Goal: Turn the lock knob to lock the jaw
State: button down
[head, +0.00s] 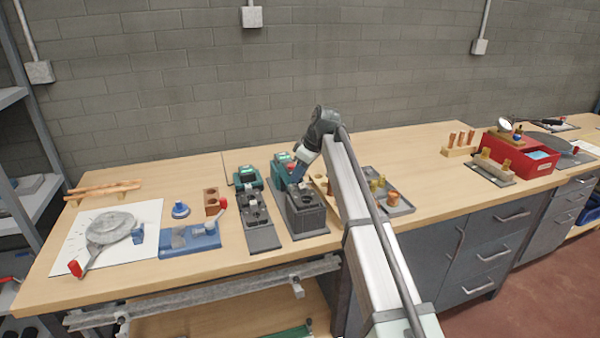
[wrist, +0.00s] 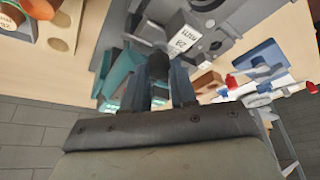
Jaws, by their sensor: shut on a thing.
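Two teal-and-dark-grey machines stand side by side in the head view. The left machine (head: 262,232) is clear of my arm. The right machine (head: 306,212) has a dark block at its front and a teal body behind. My gripper (head: 295,178) reaches down from the right onto the teal end of the right machine. In the wrist view my gripper (wrist: 166,82) has its dark fingers close together beside teal housing (wrist: 117,75), apparently shut on the lock knob.
A blue fixture (head: 190,240) with a red-ended handle and a white sheet (head: 145,217) bearing a grey tool lie left. A grey tray (head: 397,203) with copper and brass pieces is right of my arm. A red box (head: 520,155) stands far right.

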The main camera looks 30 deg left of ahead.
jog(key=m+t, duration=0.1)
jog(key=m, duration=0.3)
jog(key=shift+s+m+t, duration=0.2)
jog(key=shift+m+t, duration=0.2)
jog(key=shift+a+m+t+h, duration=0.1)
jog(key=shift+m+t+h, duration=0.3)
jog(key=shift+m, duration=0.9)
jog(key=shift+m+t+h, duration=0.4)
jog(key=shift+m, duration=0.9)
jog(key=c, duration=1.2)
grip_release()
jog(key=v, duration=1.3)
jog(key=shift+s+r, duration=0.2)
jog(key=shift+r, duration=0.1)
